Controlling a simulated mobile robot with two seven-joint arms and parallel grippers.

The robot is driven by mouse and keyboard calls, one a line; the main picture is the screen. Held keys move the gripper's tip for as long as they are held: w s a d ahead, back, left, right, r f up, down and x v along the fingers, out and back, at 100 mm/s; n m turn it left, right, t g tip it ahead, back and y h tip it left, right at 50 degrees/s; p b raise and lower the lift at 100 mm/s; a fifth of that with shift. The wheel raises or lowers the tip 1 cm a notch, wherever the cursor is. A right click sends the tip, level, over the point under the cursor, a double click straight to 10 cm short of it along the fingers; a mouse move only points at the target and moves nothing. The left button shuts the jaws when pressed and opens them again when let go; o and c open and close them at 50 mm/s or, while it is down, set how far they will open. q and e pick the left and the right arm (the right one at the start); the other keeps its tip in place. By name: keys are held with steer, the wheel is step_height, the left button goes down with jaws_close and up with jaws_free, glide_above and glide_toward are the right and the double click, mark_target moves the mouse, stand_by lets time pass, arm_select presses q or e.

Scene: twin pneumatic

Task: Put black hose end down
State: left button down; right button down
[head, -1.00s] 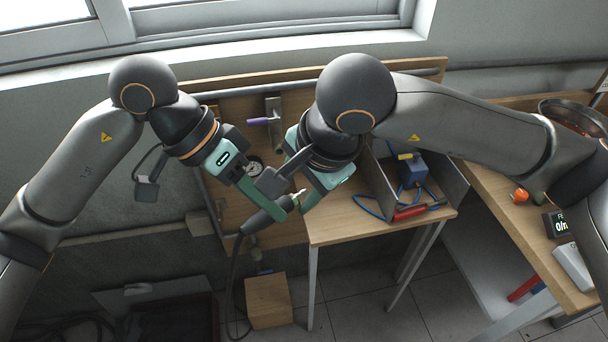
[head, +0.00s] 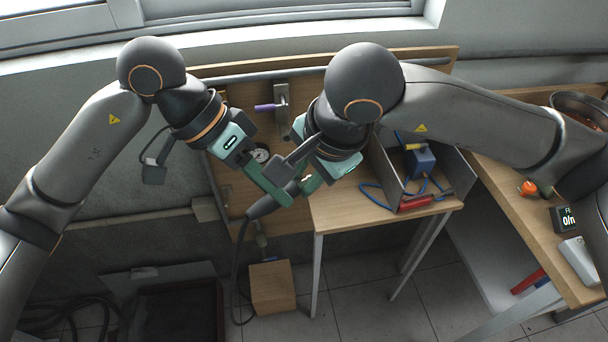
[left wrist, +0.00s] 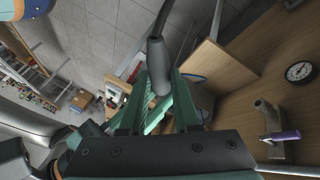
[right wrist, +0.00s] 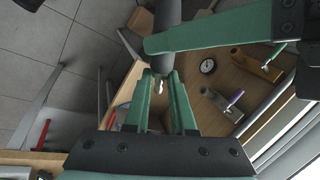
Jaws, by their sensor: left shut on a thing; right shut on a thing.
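The black hose end (head: 262,207) is a dark cylinder with the hose hanging down from it, held in the air in front of the wooden board. My left gripper (head: 284,196) is shut on it; in the left wrist view the cylinder (left wrist: 159,72) lies between the fingers. My right gripper (head: 308,186) is at the end's upper right. In the right wrist view a small metal tip (right wrist: 158,86) shows between its fingers, below the dark cylinder (right wrist: 167,30). My right gripper is shut on this tip end. The fingers partly hide the hose end in the head view.
The wooden board (head: 232,205) carries a gauge (head: 261,153) and a purple-handled valve (head: 267,107). A small wooden table (head: 340,215) stands at right, with a blue device (head: 421,160) and red tool (head: 414,203). A wooden block (head: 272,288) is on the floor below.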

arm_select(q)
steer(key=shift+s+d, duration=0.15)
steer(key=shift+s, duration=0.05)
arm_select(e)
steer(key=shift+a+r, duration=0.1)
steer(key=shift+r, duration=0.05)
arm_select(q)
steer(key=c, duration=0.6)
jaws_free()
steer(key=shift+o, duration=0.2)
steer(key=shift+w, duration=0.1)
